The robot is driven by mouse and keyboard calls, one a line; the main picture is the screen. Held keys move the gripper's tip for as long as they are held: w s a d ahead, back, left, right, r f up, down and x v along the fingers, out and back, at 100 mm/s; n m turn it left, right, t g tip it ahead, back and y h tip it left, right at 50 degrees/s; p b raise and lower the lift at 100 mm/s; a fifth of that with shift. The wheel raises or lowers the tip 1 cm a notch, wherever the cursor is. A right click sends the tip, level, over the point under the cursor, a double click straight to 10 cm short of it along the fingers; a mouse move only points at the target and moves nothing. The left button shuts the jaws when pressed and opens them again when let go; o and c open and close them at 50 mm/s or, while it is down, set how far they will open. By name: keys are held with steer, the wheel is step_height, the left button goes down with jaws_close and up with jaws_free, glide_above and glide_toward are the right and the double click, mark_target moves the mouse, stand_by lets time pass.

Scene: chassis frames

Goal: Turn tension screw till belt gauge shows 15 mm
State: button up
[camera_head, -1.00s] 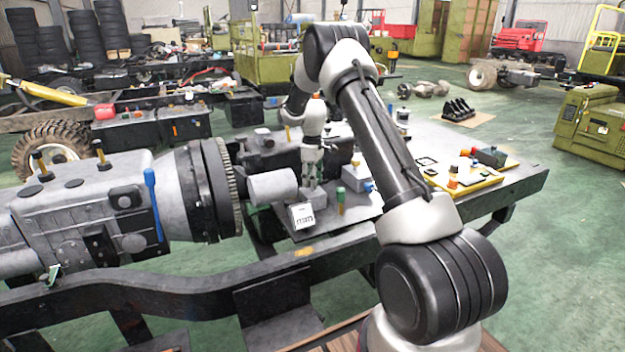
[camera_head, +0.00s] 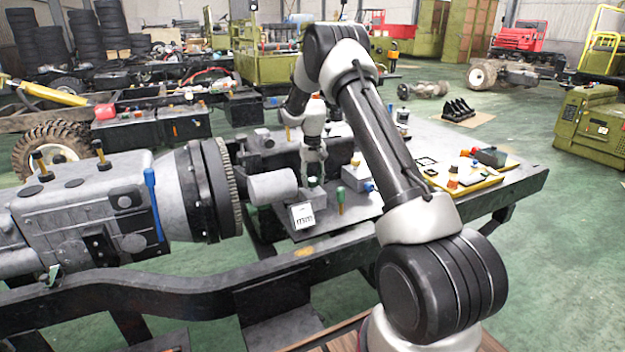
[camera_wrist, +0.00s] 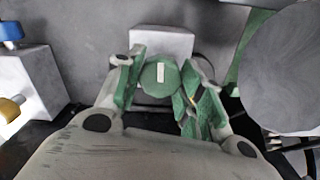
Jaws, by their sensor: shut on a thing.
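The tension screw has a round green knob (camera_wrist: 160,78) with a short white mark on top, pointing up and down in the wrist view. My gripper (camera_wrist: 166,84) is shut around this knob, with a green-padded finger on each side. In the head view my gripper (camera_head: 314,176) points down at the bench fixture, and its fingers largely hide the knob. The belt gauge, a small white box (camera_head: 302,216), stands just in front of it. Its face shows dark characters that look like "mm"; I cannot read a number.
A grey cylinder (camera_head: 272,187) lies close left of my gripper. A green-topped yellow peg (camera_head: 341,200) and a grey block with a blue knob (camera_head: 358,178) stand to the right. A yellow tray (camera_head: 470,183) with small parts lies further right on the bench.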

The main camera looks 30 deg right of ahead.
mark_target(312, 179)
steer(key=m, duration=0.6)
stand_by(0.6)
steer(key=o, duration=1)
steer(key=shift+r, duration=0.1)
step_height(312, 179, up, 12)
stand_by(0.3)
